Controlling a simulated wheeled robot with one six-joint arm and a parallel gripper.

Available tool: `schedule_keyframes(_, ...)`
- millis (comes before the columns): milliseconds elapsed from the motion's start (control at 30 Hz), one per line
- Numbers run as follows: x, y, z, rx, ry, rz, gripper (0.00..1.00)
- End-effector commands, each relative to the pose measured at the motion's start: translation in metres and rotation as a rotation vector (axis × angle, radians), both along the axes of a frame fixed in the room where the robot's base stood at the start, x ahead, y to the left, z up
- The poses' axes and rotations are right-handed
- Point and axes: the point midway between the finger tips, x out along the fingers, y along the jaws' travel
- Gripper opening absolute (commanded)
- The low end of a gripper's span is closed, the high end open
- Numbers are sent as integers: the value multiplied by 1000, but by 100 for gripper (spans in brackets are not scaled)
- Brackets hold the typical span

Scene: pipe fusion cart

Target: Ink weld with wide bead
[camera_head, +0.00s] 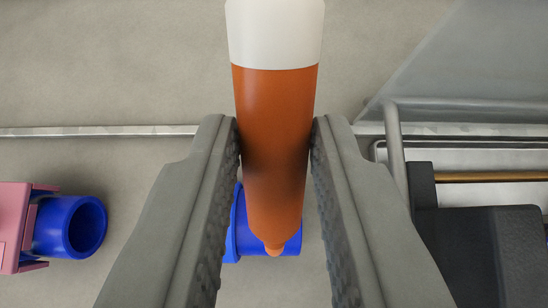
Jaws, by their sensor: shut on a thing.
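My gripper (275,150) is shut on an orange marker (276,110) with a white upper part (275,35). The marker stands lengthwise between the two grey fingers, its narrow orange tip pointing to the bottom of the picture. Behind the tip is a blue pipe piece (236,240), mostly hidden by the marker and the fingers. I cannot tell whether the tip touches it. At the left a second blue pipe end (82,228) sticks out of a pink block (14,228), its open mouth facing right. No weld bead can be made out on either blue piece.
A grey tubular rail (396,150) and a black block (485,250) stand at the right, with a brass-coloured rod (490,177) behind. A pale metal edge (100,131) crosses the picture.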

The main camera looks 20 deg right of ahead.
Motion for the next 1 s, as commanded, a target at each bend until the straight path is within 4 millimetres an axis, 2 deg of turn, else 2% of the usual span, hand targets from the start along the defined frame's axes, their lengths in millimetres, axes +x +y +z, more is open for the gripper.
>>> schedule_keyframes(533,-1,0,0,0,0,0,1)
schedule_keyframes(1000,-1,0,-26,0,2,1,1)
